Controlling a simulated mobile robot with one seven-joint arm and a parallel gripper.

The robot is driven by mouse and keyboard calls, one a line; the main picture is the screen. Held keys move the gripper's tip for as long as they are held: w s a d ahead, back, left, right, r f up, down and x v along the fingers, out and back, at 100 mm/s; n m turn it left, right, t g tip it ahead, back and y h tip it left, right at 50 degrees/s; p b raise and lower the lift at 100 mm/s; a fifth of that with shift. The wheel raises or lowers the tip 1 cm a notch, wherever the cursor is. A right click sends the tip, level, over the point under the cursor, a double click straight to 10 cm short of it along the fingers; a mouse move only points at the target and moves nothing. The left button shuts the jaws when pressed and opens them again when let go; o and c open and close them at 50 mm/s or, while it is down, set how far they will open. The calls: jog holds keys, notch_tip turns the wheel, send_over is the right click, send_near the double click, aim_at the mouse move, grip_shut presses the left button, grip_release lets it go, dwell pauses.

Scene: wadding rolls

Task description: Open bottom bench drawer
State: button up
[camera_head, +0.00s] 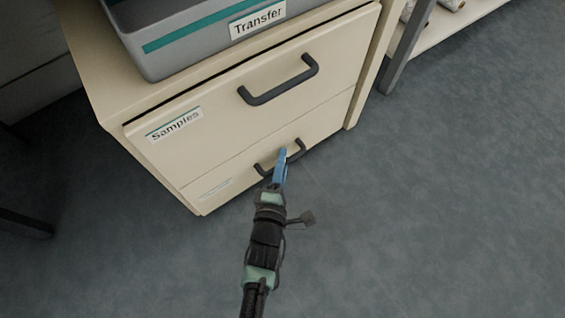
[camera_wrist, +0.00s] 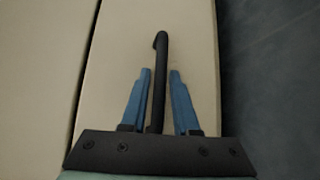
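The bottom bench drawer (camera_head: 323,127) is a cream front below the "Samples" drawer (camera_head: 208,126), and it looks shut. Its dark bar handle (camera_head: 299,147) is partly hidden behind my gripper (camera_head: 282,155). In the wrist view, the drawer front (camera_wrist: 190,50) shows the dark handle (camera_wrist: 161,60) running between the two blue fingers of my gripper (camera_wrist: 160,75). The fingers stand apart, one on each side of the handle, with a visible gap on both sides. My gripper is open around the handle.
A grey "Transfer" bin (camera_head: 180,50) stands on top of the drawer unit. The upper drawer has its own dark handle (camera_head: 280,82). A dark shelf leg (camera_head: 403,50) stands at the right. The grey floor (camera_head: 430,200) in front is clear.

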grip_shut()
dwell(1.4)
